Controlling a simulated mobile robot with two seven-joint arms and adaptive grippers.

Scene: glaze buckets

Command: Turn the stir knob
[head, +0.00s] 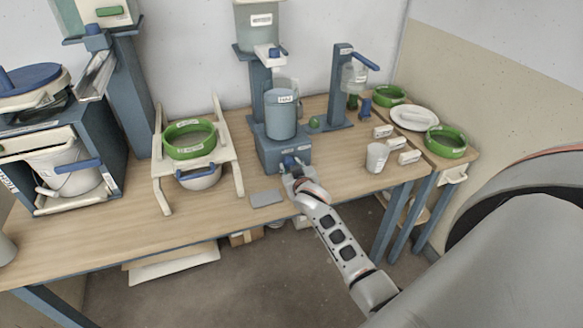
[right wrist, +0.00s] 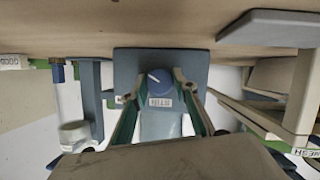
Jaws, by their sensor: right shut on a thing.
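The stir knob is a round blue dial (right wrist: 156,80) with a white pointer line, seen in the right wrist view on the front of a blue-grey base. The line slants toward the picture's upper left. A small white label (right wrist: 160,101) sits beside the knob. In the head view this base (head: 270,150) carries a grey-blue labelled bucket (head: 281,115). My right gripper (head: 290,172) is at the base's front, its fingers on both sides of the knob and shut on it. In the head view the gripper partly hides the knob. My left gripper is not in view.
A green sieve (head: 189,139) rests on a wooden stand to the left. A grey plate (head: 266,198) lies near the table's front edge. A white cup (head: 377,157) and small white blocks (head: 396,143) stand to the right. A blue stand (head: 340,90) rises behind them.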

